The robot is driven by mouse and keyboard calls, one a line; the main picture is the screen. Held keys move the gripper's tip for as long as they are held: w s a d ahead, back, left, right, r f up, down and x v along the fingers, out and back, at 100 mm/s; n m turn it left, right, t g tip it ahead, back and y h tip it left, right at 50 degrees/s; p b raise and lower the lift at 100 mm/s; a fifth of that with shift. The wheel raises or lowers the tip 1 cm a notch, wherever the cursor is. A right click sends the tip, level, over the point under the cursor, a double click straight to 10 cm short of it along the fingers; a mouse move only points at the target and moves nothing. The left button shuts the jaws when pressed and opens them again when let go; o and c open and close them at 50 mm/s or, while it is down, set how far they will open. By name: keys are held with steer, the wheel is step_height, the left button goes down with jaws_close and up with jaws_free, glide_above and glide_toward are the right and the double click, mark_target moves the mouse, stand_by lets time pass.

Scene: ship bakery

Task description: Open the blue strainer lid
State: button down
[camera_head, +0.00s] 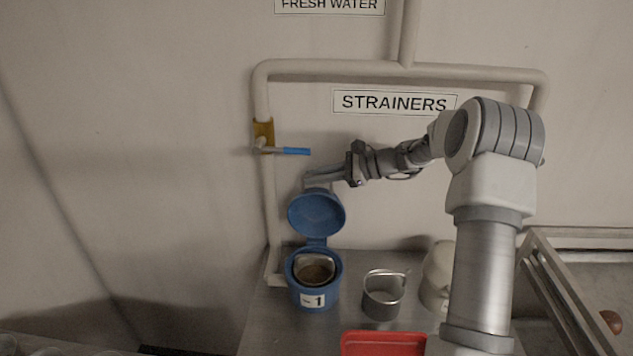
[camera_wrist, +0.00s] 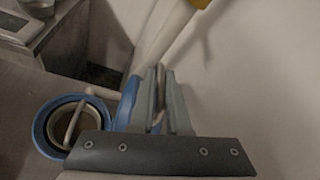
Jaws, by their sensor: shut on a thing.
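The blue strainer (camera_head: 313,294) stands on the metal counter with a "1" label on its front. Its blue lid (camera_head: 316,214) is swung up on its hinge at the back and stands about upright, so the opening shows a metal basket (camera_head: 314,269) inside. My gripper (camera_head: 309,177) is at the top edge of the raised lid, reaching in from the right. In the wrist view my gripper (camera_wrist: 160,90) has its fingers close together on a thin part by the lid (camera_wrist: 127,104). The strainer body (camera_wrist: 42,128) shows open at the left there.
A metal pot (camera_head: 383,295) with a handle stands right of the strainer. A red tray (camera_head: 383,344) lies at the counter's front. A pipe with a blue valve handle (camera_head: 296,151) runs up the wall behind, close to my gripper. A metal frame (camera_head: 560,290) stands at the right.

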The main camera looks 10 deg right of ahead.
steer(key=shift+w+d, duration=0.2)
steer(key=shift+w, duration=0.4)
steer(key=shift+w+d, duration=0.15)
steer(key=shift+w, duration=0.4)
steer(key=c, duration=0.9)
jaws_free()
steer(key=b+v, duration=0.2)
steer(key=v, duration=1.5)
steer(key=shift+s+d, duration=0.15)
